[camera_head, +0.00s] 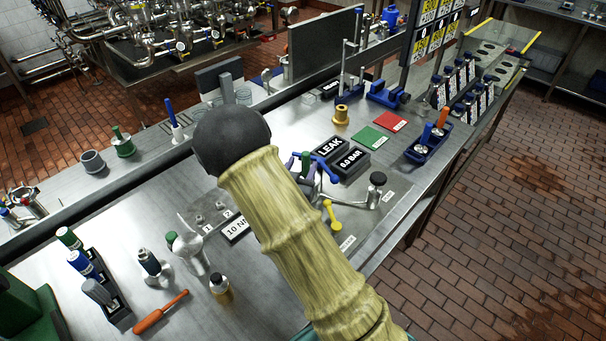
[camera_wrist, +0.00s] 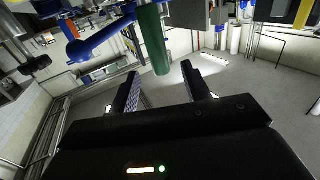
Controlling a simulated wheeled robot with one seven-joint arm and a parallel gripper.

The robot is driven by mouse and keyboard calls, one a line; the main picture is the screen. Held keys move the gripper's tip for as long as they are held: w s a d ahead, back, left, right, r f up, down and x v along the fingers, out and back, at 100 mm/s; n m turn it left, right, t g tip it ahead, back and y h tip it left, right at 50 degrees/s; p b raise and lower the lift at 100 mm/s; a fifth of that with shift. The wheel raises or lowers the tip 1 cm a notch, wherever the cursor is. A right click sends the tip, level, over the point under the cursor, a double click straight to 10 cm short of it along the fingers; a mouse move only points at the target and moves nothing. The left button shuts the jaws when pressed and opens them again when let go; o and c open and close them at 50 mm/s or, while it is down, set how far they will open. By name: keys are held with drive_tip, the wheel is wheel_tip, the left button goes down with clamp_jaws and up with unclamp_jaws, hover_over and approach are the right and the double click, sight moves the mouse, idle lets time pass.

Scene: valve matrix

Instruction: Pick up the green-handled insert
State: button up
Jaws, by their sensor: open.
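A green handle (camera_head: 305,160), which I take for the green-handled insert, stands upright beside a blue lever (camera_head: 327,166) at the metal fitting mid-bench. In the wrist view the green handle (camera_wrist: 153,40) is a plain cylinder just beyond and between my fingertips, with the blue lever (camera_wrist: 100,42) to its left. My gripper (camera_wrist: 160,72) is open, its two dark fingers apart and empty; I cannot tell if either touches the handle. In the head view my arm hides most of the gripper. Another green-topped piece (camera_head: 122,142) stands on the back ledge at left.
Black LEAK and 0.0 BAR blocks (camera_head: 341,157) sit right of the fitting, with a yellow lever (camera_head: 332,216) in front. Green (camera_head: 370,137) and red (camera_head: 391,122) pads lie behind. A tool rack (camera_head: 100,280) and orange screwdriver (camera_head: 160,312) are at front left.

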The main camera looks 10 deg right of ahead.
sight(305, 161)
drive_tip(key=shift+w+d, duration=0.35)
drive_tip(key=shift+w, duration=0.15)
drive_tip(key=shift+f+p+x, duration=0.15)
drive_tip(key=shift+p+x, duration=0.1)
drive_tip(key=shift+x, duration=1.05)
drive_tip(key=shift+f+p+x, duration=0.15)
drive_tip(key=shift+p+x, duration=0.1)
drive_tip(key=shift+x, duration=1)
clamp_jaws()
